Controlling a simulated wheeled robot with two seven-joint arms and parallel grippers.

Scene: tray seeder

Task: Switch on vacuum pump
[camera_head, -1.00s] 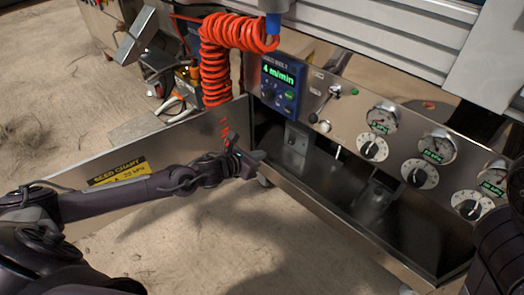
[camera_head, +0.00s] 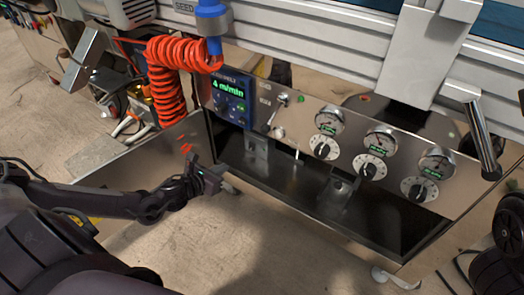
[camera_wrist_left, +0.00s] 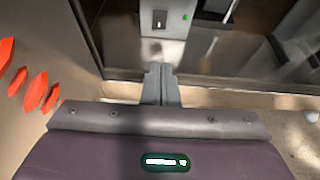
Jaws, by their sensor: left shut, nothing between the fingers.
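A steel control panel (camera_head: 345,152) runs across the middle of the head view. I cannot read which control is the pump switch. My left gripper (camera_head: 222,181) is shut and empty, in front of the panel's lower left end and apart from it. In the left wrist view its closed fingers (camera_wrist_left: 161,84) point toward a plate with a small dark switch-like part (camera_wrist_left: 159,20) and a green spot (camera_wrist_left: 185,17). My right gripper is not in view.
A blue display box (camera_head: 229,99) reads 4 m/min, left of the lever. Several gauges and dials sit on the panel's right. An orange coiled hose (camera_head: 168,85) hangs at left. An open steel door (camera_head: 150,165) stands by my left arm. A dark trough (camera_head: 300,190) lies below.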

